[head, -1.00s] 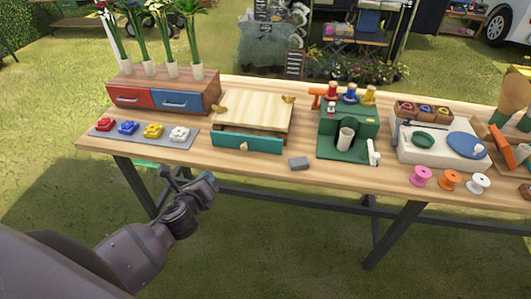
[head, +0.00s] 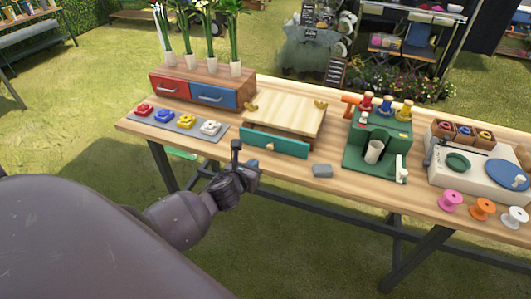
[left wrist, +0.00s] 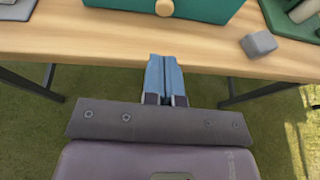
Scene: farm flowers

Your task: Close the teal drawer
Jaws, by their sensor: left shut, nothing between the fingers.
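The teal drawer front (head: 285,145) with a round wooden knob faces me at the near side of a light wooden box (head: 290,116). How far it stands out from the box is hard to judge. In the left wrist view the teal front (left wrist: 215,9) and its knob (left wrist: 165,7) show at the top edge. My left gripper (head: 236,147) is shut and empty, its blue fingers (left wrist: 166,62) together. It is at the table's front edge, short of the drawer and apart from it. My right gripper is out of view.
A grey block (head: 322,171) lies right of the drawer near the edge. A mat (head: 186,126) with several coloured pieces lies left. A red-and-blue drawer unit (head: 205,85) stands behind it. A green stand (head: 378,150) is to the right.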

